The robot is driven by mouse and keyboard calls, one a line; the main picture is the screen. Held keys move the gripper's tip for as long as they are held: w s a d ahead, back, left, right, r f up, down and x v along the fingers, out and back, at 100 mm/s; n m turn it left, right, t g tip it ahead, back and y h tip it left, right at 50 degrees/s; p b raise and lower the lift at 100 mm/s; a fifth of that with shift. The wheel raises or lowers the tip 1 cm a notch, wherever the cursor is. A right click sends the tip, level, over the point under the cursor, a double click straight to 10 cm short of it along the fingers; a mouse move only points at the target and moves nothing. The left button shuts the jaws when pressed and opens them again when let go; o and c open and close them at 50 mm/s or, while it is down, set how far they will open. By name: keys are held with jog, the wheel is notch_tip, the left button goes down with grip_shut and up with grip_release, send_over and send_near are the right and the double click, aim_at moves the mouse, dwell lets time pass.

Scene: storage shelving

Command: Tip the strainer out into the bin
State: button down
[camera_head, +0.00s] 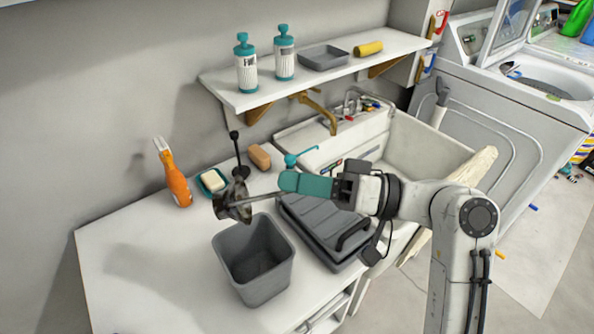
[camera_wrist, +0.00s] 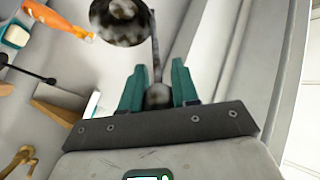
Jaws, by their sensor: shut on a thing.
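My gripper (camera_head: 306,184) reaches in from the right with teal fingers shut on the handle of the strainer (camera_head: 234,207). In the wrist view the handle runs between the fingers (camera_wrist: 158,92) up to the strainer's dark, speckled bowl (camera_wrist: 124,20). The strainer is held above the back rim of the grey bin (camera_head: 268,288), and looks tilted in the head view. What the bowl holds cannot be made out. The bin stands open on the white counter, and its visible inside looks empty. The bin does not show clearly in the wrist view.
An orange spray bottle (camera_head: 174,178), soap dish (camera_head: 212,182), dark stand-like tool (camera_head: 237,155) and brown block (camera_head: 260,157) sit behind the strainer. A grey case (camera_head: 322,226) lies right of the bin. A shelf (camera_head: 340,67) overhangs the back. The counter's left is clear.

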jog(key=a+r+h+p, duration=0.2)
jog(key=a+h+p, duration=0.1)
jog(key=h+p, duration=0.1)
jog(key=a+r+n+h+p, duration=0.1)
jog(key=a+r+h+p, duration=0.2)
jog(key=p, duration=0.3)
jog(key=a+r+n+g+h+p, duration=0.1)
jog(key=a+r+h+p, duration=0.1)
jog(key=a+h+p, duration=0.1)
jog(key=shift+s+a+r+h+p, duration=0.15)
jog(key=shift+s+a+h+p, duration=0.15)
jog(key=shift+h+p, duration=0.85)
jog(key=a+n+h, duration=0.1)
jog(key=a+h, duration=0.1)
jog(key=shift+a+r+h, duration=0.1)
jog(key=shift+a+h, duration=0.25)
jog(key=shift+s, duration=0.1)
